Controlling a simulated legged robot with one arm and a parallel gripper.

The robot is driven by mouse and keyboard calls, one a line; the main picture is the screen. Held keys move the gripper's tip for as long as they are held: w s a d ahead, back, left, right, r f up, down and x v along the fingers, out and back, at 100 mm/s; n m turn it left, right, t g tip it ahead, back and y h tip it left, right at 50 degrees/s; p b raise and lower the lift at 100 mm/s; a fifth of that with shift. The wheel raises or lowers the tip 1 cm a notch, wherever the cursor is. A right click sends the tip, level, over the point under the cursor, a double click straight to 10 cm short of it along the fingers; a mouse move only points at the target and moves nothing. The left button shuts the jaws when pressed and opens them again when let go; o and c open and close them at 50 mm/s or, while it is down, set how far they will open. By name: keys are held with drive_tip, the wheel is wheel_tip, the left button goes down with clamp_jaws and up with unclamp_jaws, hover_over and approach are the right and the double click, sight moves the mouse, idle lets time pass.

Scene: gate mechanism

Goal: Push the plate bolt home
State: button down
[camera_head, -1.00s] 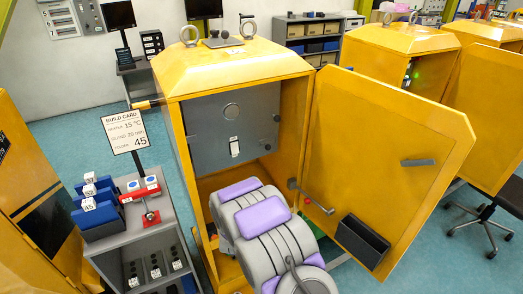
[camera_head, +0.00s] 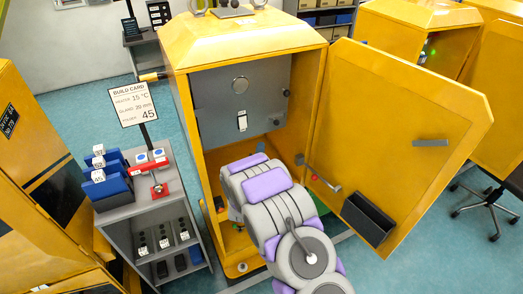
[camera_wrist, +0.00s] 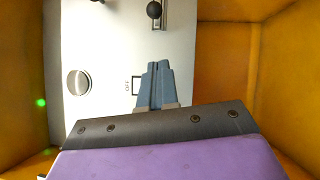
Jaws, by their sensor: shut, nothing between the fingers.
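A grey inner plate (camera_head: 215,110) stands upright inside the open yellow cabinet. It carries a round disc (camera_head: 240,84), a pale switch (camera_head: 242,121) and two small dark knobs at its right side, an upper one (camera_head: 287,93) and a lower one (camera_head: 277,122). I cannot tell which knob belongs to the plate bolt. In the wrist view, turned sideways, a black ball knob (camera_wrist: 154,10) shows at the top and the disc (camera_wrist: 78,83) at left. My gripper (camera_wrist: 158,66) is shut and empty, in front of the plate beside an OFF label. The head view hides it behind my arm.
The yellow cabinet door (camera_head: 390,140) stands open to the right, with a red-tipped lever (camera_head: 324,181) and a dark bin (camera_head: 367,218). A grey stand (camera_head: 160,225) with blue folders and a build card (camera_head: 132,104) is at left. Orange cabinet walls (camera_wrist: 226,60) flank the plate.

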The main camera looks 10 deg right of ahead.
sight(275, 121)
drive_tip(key=w+d+r+b, duration=0.1)
drive_tip(key=w+d, duration=0.4)
drive_tip(key=w, duration=0.3)
drive_tip(key=shift+w+d+r+b, duration=0.2)
drive_tip(key=shift+w+r+b, duration=0.1)
drive_tip(key=shift+r, duration=0.05)
drive_tip(key=d, duration=0.2)
drive_tip(key=w+d+p, duration=0.1)
drive_tip(key=shift+w+d+r, duration=0.1)
drive_tip(key=shift+d, duration=0.25)
